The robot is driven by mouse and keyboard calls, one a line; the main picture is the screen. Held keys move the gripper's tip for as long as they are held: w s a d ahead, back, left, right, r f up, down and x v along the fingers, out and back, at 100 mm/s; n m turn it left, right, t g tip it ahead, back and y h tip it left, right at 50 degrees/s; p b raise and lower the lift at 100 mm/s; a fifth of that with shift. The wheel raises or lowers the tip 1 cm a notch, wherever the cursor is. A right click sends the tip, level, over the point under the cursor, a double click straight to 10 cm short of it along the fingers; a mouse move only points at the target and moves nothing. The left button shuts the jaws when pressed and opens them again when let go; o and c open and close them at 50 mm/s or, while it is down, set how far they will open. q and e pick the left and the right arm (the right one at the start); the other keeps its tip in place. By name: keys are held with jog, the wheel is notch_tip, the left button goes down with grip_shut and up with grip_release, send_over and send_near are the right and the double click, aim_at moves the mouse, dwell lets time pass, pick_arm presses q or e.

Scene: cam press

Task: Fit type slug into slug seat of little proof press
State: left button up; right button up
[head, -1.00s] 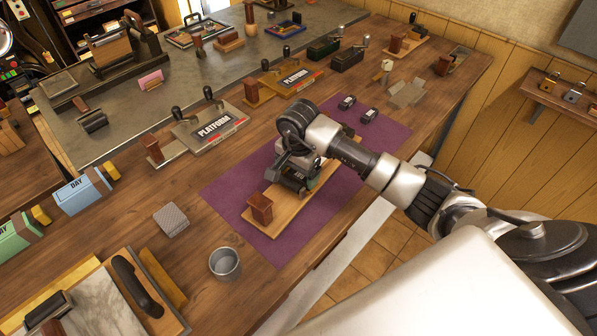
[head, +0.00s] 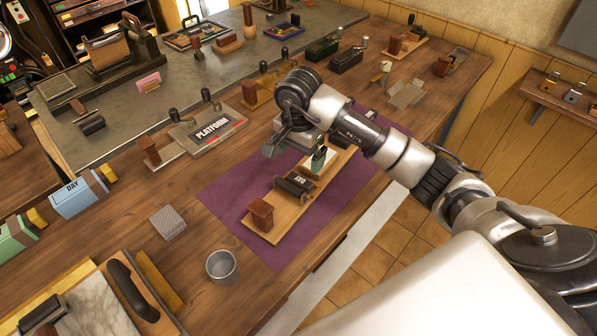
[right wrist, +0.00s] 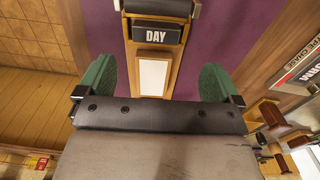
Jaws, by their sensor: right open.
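The little proof press is a narrow wooden base (head: 262,232) on a purple mat (head: 228,197), with a brown wooden block at its near end. A black slug face reading DAY (right wrist: 157,32) sits in the press between a dark roller (right wrist: 160,8) and a white card (right wrist: 152,75). In the head view the lettering (head: 301,181) appears upside down. I cannot tell whether it is fully seated. My right gripper (head: 295,153) is over the card end, apart from the slug. Its green fingertips (right wrist: 157,85) are spread wide with nothing between them. My left gripper is out of view.
A grey cup (head: 222,265) and a textured grey pad (head: 168,222) stand left of the mat. A PLATFORM press (head: 213,130) is behind, with more presses farther back. A blue DAY box (head: 80,193) is at the left.

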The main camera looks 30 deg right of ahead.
jog(key=shift+w+r, duration=0.1)
jog(key=shift+r, duration=2.25)
jog(key=shift+f, duration=0.1)
